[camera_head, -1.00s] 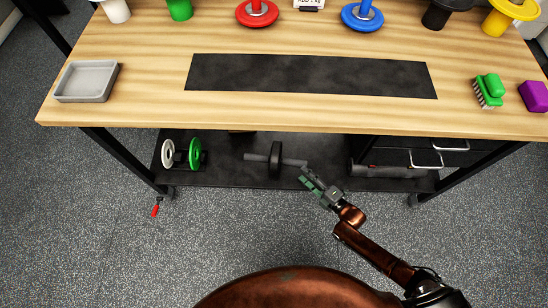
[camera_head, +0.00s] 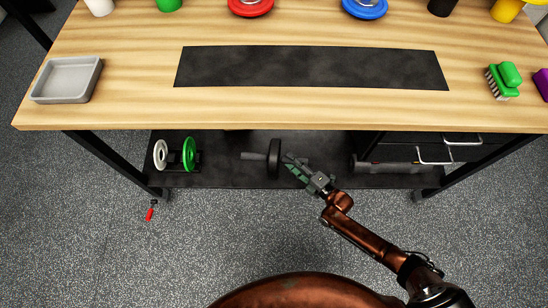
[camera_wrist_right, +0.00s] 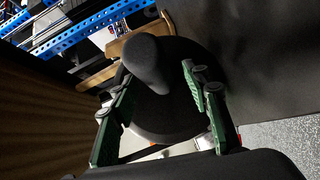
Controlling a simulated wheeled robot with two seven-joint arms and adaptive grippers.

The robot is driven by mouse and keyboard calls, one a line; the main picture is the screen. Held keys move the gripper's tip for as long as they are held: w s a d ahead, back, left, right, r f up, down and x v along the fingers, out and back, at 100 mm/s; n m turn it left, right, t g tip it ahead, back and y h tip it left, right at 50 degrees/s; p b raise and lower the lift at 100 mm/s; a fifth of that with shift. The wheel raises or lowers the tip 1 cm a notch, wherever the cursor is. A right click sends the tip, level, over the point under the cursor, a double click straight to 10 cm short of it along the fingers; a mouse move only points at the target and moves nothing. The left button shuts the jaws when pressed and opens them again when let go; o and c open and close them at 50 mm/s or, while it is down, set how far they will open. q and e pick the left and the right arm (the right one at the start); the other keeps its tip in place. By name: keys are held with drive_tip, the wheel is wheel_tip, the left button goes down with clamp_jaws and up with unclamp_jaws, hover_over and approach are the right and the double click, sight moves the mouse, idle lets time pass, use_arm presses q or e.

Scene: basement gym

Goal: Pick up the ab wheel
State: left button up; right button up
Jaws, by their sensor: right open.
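The ab wheel (camera_head: 274,159) rests on the black lower shelf under the workbench, a dark wheel with a grey handle on either side. My right gripper (camera_head: 294,168) reaches in under the bench from the right and overlaps the right handle in the head view. In the right wrist view the open right gripper (camera_wrist_right: 160,100) has its green fingers on either side of the handle (camera_wrist_right: 147,62), with the dark wheel (camera_wrist_right: 170,115) behind it. I cannot tell whether a finger touches the handle. My left gripper is not in view.
The workbench top (camera_head: 300,105) overhangs the lower shelf (camera_head: 225,173). A stand with white and green discs (camera_head: 189,154) is left on the shelf. A grey roller (camera_head: 390,167) and drawers (camera_head: 450,148) are at the right. A red-handled tool (camera_head: 150,212) lies on the floor.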

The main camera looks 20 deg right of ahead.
drive_tip(key=shift+c, duration=0.4)
clamp_jaws()
drive_tip(key=shift+r, duration=0.1)
idle(0.3)
